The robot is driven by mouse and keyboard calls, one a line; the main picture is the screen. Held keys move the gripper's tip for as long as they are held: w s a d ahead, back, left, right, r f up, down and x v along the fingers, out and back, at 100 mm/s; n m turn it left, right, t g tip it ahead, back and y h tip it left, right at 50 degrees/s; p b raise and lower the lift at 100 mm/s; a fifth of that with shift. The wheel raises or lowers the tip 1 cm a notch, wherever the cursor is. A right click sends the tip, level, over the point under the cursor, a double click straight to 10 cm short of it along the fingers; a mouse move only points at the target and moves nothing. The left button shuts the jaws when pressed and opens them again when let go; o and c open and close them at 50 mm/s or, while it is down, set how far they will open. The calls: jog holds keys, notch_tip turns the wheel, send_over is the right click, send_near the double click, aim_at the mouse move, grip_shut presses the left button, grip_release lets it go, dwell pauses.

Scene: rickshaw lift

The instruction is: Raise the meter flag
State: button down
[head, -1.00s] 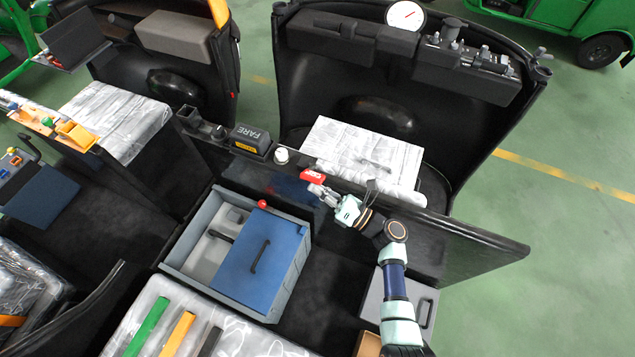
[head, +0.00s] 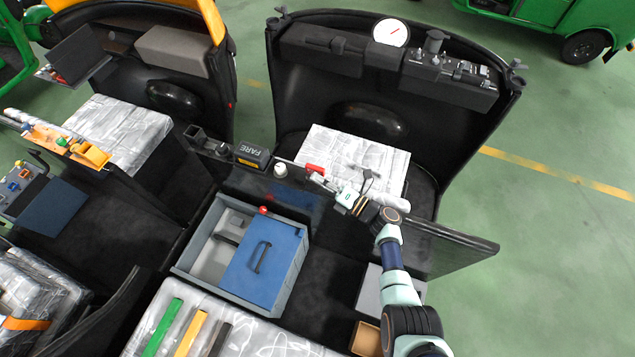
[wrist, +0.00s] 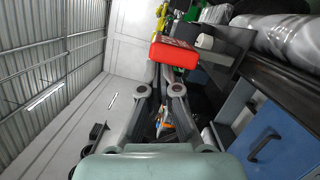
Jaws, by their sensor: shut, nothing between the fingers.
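The meter flag (head: 315,168) is a small red plate on the divider rail, right of a short white cylinder (head: 280,170). It shows as a narrow red shape in the head view. In the wrist view the red flag (wrist: 173,53) is just beyond the fingertips, with faint lettering on it. My gripper (head: 319,179) is shut and empty, its tips right at the flag's near side. The gripper (wrist: 167,72) also shows in the wrist view, tips close to the flag's lower edge; whether they touch cannot be told. The flag's pivot is hidden.
A black FARE box (head: 252,155) sits left of the white cylinder. Below is a grey bin (head: 185,262) with a blue lid (head: 262,258) and a red ball knob (head: 263,210). A wrapped seat (head: 340,150) lies behind the rail. A dark divider panel (head: 450,248) stands right of my arm.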

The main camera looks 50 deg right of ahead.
jog(key=shift+w+d+r, duration=0.1)
jog(key=shift+d+r, duration=0.05)
jog(key=shift+d, duration=0.2)
dwell(0.4)
jog(key=s+a+p, duration=0.3)
jog(key=s, duration=0.8)
jog(key=shift+a, duration=0.35)
jog(key=shift+s, duration=0.1)
